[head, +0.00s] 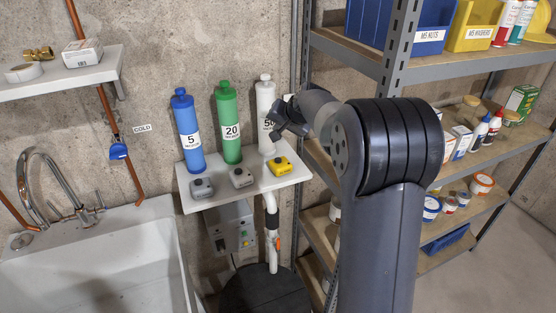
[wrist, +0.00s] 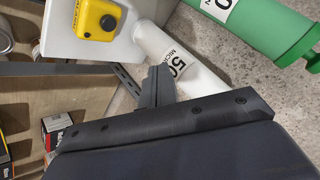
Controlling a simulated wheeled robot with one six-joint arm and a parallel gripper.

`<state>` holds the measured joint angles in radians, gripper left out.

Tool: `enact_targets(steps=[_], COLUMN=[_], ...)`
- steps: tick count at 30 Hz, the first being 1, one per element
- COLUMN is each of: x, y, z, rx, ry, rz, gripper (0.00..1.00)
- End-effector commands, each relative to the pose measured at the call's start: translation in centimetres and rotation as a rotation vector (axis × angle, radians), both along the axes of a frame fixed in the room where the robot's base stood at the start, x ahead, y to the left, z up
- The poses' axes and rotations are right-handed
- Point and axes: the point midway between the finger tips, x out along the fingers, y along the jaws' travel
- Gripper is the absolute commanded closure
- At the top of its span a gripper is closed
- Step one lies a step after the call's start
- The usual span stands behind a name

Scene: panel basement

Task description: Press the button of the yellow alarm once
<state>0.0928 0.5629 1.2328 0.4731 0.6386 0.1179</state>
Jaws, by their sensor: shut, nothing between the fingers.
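The yellow alarm (head: 281,166) sits on the small white wall shelf (head: 246,187), at its right end, in front of the white cylinder labelled 50 (head: 264,98). In the wrist view the yellow alarm (wrist: 97,18) is at the top left, with a round dark button (wrist: 108,22) on its face. My gripper (head: 274,133) is shut and empty, in front of the white cylinder and above the alarm in the head view. In the wrist view its closed fingers (wrist: 157,72) overlap the white cylinder and are apart from the alarm.
Two grey alarms (head: 202,188) and (head: 241,178) stand left of the yellow one. Blue (head: 187,130) and green (head: 228,122) cylinders stand behind them. A metal rack (head: 450,68) is close on the right. A sink (head: 100,250) is at left.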

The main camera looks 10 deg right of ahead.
Motion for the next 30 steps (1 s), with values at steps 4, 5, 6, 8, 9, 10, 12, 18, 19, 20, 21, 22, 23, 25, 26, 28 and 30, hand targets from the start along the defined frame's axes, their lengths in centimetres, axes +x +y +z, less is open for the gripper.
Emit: enact_targets(steps=[4, 5, 6, 8, 9, 10, 12, 18, 19, 20, 21, 22, 23, 25, 26, 28, 30], x=[0.0, 0.0, 0.0, 0.0, 0.0, 0.0, -0.1, 0.0, 0.0, 0.0, 0.0, 0.0, 0.0, 0.0, 0.0, 0.0, 0.0], y=[0.0, 0.0, 0.0, 0.0, 0.0, 0.0, 0.0, 0.0, 0.0, 0.0, 0.0, 0.0, 0.0, 0.0, 0.0, 0.0, 0.0], z=[-1.7, -2.1, -2.6, -3.5, -4.1, -4.5, -5.6, -7.9, -8.1, -8.2, -8.4, -8.4, -8.4, -8.4, -8.4, -8.4, -8.4], rx=[0.000, 0.000, 0.000, 0.001, 0.001, 0.001, 0.000, -0.001, -0.001, 0.000, 0.000, 0.000, 0.000, 0.000, 0.000, 0.000, 0.000], ry=[0.002, 0.002, 0.002, 0.002, 0.002, 0.002, 0.002, 0.001, 0.001, 0.000, 0.000, 0.000, 0.000, 0.000, 0.000, 0.000, 0.000], rz=[-0.001, -0.001, -0.001, -0.001, -0.001, -0.001, -0.001, -0.001, -0.001, 0.000, 0.000, 0.000, 0.000, 0.000, 0.000, 0.000, 0.000], gripper=[1.00, 1.00, 1.00, 1.00, 1.00, 1.00, 1.00, 1.00, 1.00, 1.00, 1.00, 1.00, 1.00, 1.00, 1.00, 1.00, 1.00])
